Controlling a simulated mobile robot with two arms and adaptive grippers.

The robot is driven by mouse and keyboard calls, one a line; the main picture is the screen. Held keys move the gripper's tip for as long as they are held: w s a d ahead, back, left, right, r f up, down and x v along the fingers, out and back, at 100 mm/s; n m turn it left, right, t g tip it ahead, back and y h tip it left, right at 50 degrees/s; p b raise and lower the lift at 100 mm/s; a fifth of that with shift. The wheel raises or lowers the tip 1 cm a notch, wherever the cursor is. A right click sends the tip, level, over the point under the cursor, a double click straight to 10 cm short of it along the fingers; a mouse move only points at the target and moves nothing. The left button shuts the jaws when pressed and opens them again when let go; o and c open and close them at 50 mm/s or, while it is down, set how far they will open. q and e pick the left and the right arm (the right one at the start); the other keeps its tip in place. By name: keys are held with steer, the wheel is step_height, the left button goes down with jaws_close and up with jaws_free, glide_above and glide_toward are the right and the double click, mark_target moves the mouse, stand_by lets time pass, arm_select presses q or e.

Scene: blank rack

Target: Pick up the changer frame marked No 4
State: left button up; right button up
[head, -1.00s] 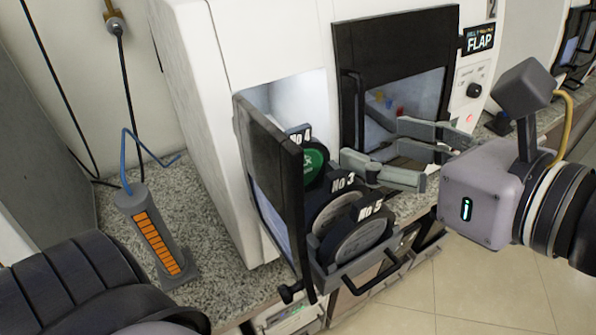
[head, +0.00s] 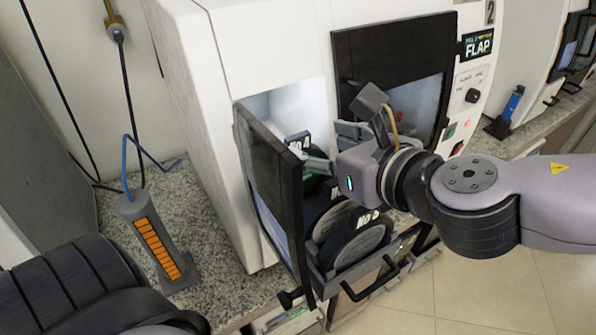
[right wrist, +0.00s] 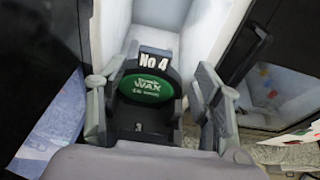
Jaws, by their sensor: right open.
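The changer frame marked No 4 (right wrist: 155,60) is dark with a black and white label and holds a green WAX disc (right wrist: 146,88). In the head view its label top (head: 298,141) shows just inside the open machine door, with the rest partly hidden by my right gripper. My right gripper (head: 324,148) is open at the frame. In the right wrist view its fingers (right wrist: 153,95) stand on either side of the frame, apart from each other. Whether they touch it I cannot tell. My left gripper is out of view.
Frames with grey discs (head: 356,243) stand in front of No 4 in the rack. The open dark door (head: 265,185) is close on the left, and another dark door (head: 395,45) is behind my right arm. A grey holder with orange bars (head: 155,240) stands on the counter.

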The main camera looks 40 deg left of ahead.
mark_target(300, 137)
steer(key=x, duration=0.3)
steer(key=p+x, duration=0.1)
steer(key=shift+s+a, duration=0.15)
steer(key=shift+a, duration=0.3)
steer(key=shift+d, duration=0.1)
steer(key=shift+c, duration=0.8)
jaws_close()
steer(key=shift+r, duration=0.1)
